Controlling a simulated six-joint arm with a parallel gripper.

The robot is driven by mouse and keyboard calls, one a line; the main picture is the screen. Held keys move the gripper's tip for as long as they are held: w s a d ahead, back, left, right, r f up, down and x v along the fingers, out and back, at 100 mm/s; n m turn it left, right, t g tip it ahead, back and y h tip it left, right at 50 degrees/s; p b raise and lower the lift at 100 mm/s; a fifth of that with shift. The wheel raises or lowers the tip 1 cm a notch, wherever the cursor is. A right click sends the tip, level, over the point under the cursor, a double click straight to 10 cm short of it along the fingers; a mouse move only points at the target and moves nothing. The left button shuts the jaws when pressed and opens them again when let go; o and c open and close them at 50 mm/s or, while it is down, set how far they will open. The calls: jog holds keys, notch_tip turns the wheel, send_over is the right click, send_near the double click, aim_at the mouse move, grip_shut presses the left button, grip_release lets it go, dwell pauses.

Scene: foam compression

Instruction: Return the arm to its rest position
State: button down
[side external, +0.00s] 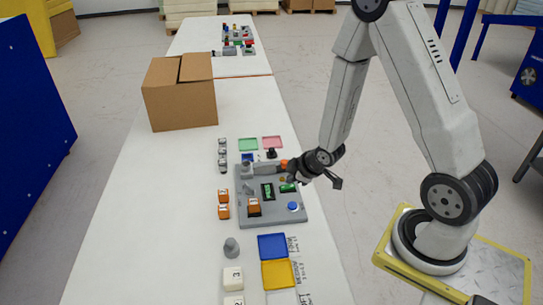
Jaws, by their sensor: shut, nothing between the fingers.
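My gripper (337,183) is a small dark tool at the end of my white arm. It hangs over the right edge of the white table, just right of the grey control board (288,217). Its fingers are shut with nothing visible between them. The board carries green displays (268,192), a blue round button (293,206) and an orange block (254,207). My wrist overlaps the board's upper right corner and hides a little of it. My arm is bent, with its elbow high at the top of the picture.
A cardboard box (180,105) stands on the table (130,210) at the back left. Orange blocks (223,204), a grey cone (231,248), a blue tray (272,246) and a yellow tray (278,274) lie around the board. The table's left side is clear.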

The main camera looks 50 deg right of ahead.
jog(key=s+a+r+m+g, duration=0.4)
jog(key=s+a+r+m, duration=0.2)
jog(key=r, duration=0.5)
jog(key=s+a, duration=0.2)
jog(key=a, duration=0.1)
jog(key=shift+a+r+g+y, duration=0.2)
jog(key=shift+r+g+y, duration=0.1)
jog(key=shift+y, duration=0.1)
